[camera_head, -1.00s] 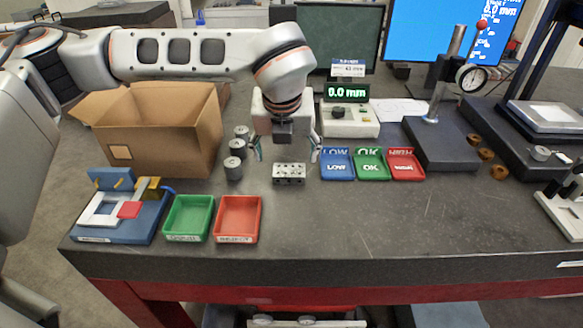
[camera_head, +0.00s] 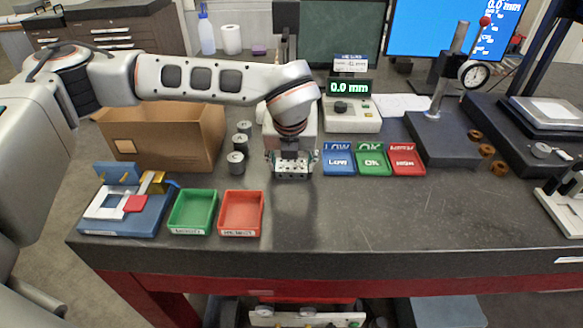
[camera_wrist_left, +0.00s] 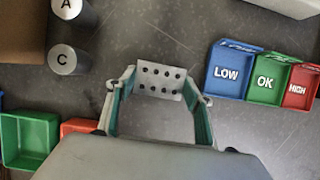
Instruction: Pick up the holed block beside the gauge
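The holed block (camera_head: 292,173), a small light-grey metal block with rows of dark holes in its top, sits on the dark table left of the blue LOW tray. In the left wrist view the block (camera_wrist_left: 161,81) lies between the fingertips. My left gripper (camera_head: 291,165) is lowered over it, with one finger on each side. The fingers are spread, and whether they touch the block's ends is hard to tell. The gauge unit (camera_head: 351,115) with a green 0.0 mm display stands behind and to the right. My right gripper is not in view.
LOW (camera_head: 338,161), OK (camera_head: 372,161) and HIGH (camera_head: 405,161) trays stand right of the block. Grey cylinders (camera_head: 236,163) and a cardboard box (camera_head: 163,138) are left. Green (camera_head: 193,211) and red (camera_head: 241,213) trays lie front left. The front right table is clear.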

